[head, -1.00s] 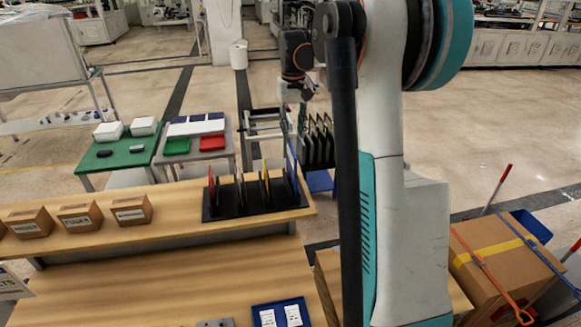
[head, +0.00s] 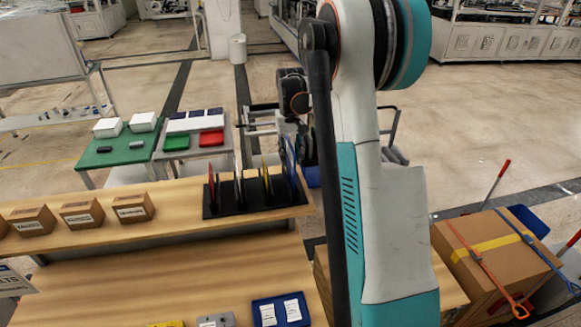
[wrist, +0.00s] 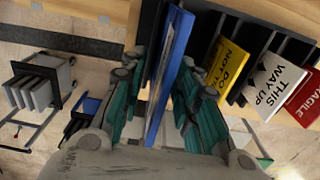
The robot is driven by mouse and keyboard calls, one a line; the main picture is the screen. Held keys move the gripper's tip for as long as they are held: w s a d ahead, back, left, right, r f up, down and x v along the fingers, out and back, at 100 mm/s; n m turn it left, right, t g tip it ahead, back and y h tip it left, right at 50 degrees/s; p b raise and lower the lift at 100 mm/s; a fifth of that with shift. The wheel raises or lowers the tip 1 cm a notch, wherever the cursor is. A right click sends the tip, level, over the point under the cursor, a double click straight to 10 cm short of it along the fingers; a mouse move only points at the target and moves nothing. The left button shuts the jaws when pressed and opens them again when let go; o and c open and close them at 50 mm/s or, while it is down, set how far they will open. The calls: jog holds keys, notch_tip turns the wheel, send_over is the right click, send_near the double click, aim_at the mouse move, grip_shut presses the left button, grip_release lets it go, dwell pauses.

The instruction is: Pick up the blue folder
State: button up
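The blue folder (head: 289,158) stands upright at the right end of the black rack (head: 226,205) on the wooden shelf. In the wrist view the blue folder (wrist: 172,62) runs between the two teal fingers of my gripper (wrist: 163,95). The fingers are on either side of it, and some space shows between them and the folder. My gripper (head: 303,148) also shows in the head view, at the folder's right edge and partly hidden by my arm.
Yellow (wrist: 224,66), white (wrist: 270,82) and red (wrist: 304,98) signs stand in the rack beside the folder. Cardboard boxes (head: 82,213) sit to the left on the shelf. A blue tray (head: 281,312) lies on the lower bench. A large carton (head: 490,255) is at right.

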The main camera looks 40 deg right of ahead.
grip_shut()
jog(key=shift+r, duration=0.2)
